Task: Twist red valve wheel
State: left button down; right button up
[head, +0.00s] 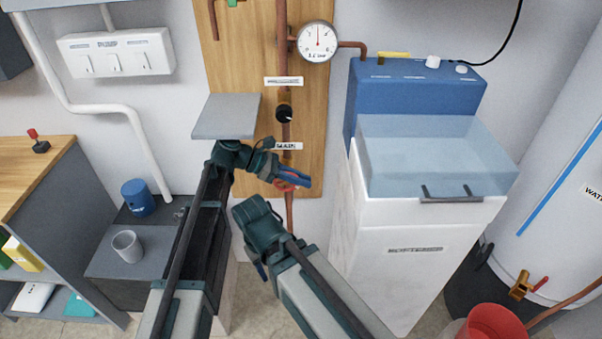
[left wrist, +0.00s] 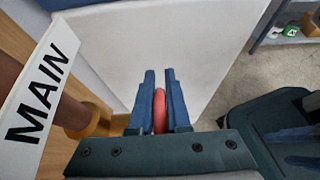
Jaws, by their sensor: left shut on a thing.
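The red valve wheel (head: 284,186) sits on the copper pipe below the "MAIN" label (head: 287,146), mostly hidden by my left gripper. My left gripper (head: 297,180) reaches in from the left, and its blue fingers are shut on the wheel. In the left wrist view the wheel's red rim (left wrist: 159,110) stands between the two blue fingers (left wrist: 159,78). The "MAIN" label (left wrist: 42,90) is close on the left there. My right arm is folded just below the wheel. Its gripper (head: 262,270) is partly hidden, and I cannot see its fingers clearly.
A pressure gauge (head: 317,42) and a black knob (head: 284,114) are on the wooden board (head: 240,70) above the wheel. A grey shelf (head: 226,116) juts out at left. A white cabinet (head: 405,255) with a clear-lidded basin stands close at right. A red bucket (head: 492,322) is lower right.

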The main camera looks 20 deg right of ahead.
pick_arm(q)
jog(key=c, duration=0.9)
grip_release()
